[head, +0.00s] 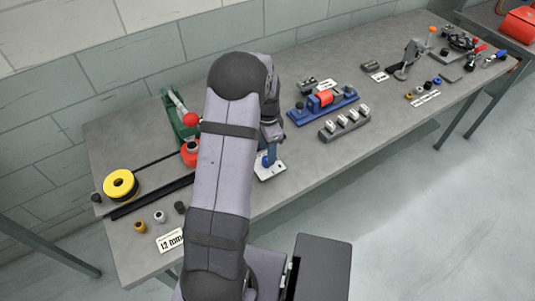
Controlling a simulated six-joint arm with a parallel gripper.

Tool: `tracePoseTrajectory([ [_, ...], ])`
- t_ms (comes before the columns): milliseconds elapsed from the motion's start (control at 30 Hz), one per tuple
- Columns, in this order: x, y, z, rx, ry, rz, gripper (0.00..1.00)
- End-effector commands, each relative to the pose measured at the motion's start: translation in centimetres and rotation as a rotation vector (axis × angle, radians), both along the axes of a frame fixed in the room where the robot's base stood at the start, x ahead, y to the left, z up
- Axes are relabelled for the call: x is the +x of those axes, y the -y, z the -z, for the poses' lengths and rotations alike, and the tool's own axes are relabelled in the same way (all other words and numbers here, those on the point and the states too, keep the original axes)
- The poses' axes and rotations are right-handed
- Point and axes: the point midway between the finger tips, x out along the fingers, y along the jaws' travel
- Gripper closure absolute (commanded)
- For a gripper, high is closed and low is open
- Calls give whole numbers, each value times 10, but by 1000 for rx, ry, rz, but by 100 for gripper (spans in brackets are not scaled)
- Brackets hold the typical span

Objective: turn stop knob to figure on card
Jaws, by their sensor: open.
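A white card (169,240) reading "12 mm", with a smaller line too fine to read, lies at the near left edge of the bench. My gripper (270,134) is mostly hidden behind my arm's forearm; it is above the bench near a white plate (270,172) with a blue upright part (268,158). I cannot tell whether it touches that part. Which part is the stop knob is not clear. A yellow disc with a black centre (120,184) stands at the left by dark rails (150,197). A red round part (190,153) is partly hidden by my arm.
A green device with a red ball lever (184,114) stands behind my arm. Right of it are a blue fixture (322,103) and a grey block with several white-topped pieces (345,124). Small knobs (160,216) lie near the card.

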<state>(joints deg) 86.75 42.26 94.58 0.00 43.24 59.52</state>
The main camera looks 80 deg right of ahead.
Motion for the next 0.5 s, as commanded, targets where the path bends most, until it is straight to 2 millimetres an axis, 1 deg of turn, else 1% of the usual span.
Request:
tracePoseTrajectory([
  [100,0,-1,13,2,0,-1,55],
  [233,0,0,25,1,-1,-1,55],
  [400,0,0,33,-1,0,-1,55],
  [500,0,0,35,-2,0,-1,55],
])
